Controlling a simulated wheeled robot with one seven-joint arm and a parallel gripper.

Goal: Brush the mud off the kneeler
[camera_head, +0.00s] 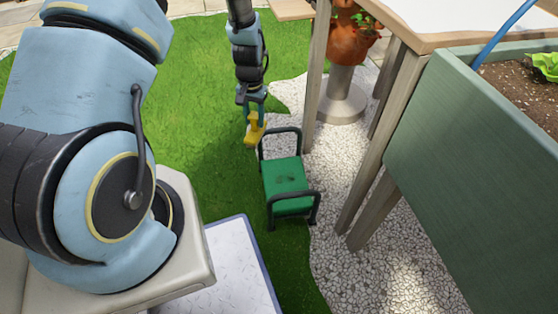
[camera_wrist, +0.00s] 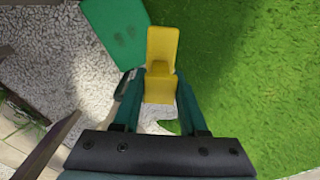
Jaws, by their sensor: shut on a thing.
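The kneeler (camera_head: 287,176) has a green pad and dark side handles, and stands at the edge of grass and gravel. Dark mud marks show on its pad. In the wrist view the green pad (camera_wrist: 104,26) is at the upper left, partly cut off, with dark smudges on it. My gripper (camera_head: 254,113) is shut on a yellow brush (camera_wrist: 162,50), which also shows in the head view (camera_head: 254,130). The brush is beside the kneeler's far handle and appears apart from the pad. Its bristles cannot be made out.
A wooden table (camera_head: 430,40) and a green planter (camera_head: 475,150) stand to the right, with table legs close to the kneeler. A terracotta pot (camera_head: 350,42) sits on a pale pedestal (camera_head: 341,99) behind. Open grass (camera_head: 205,130) lies to the left.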

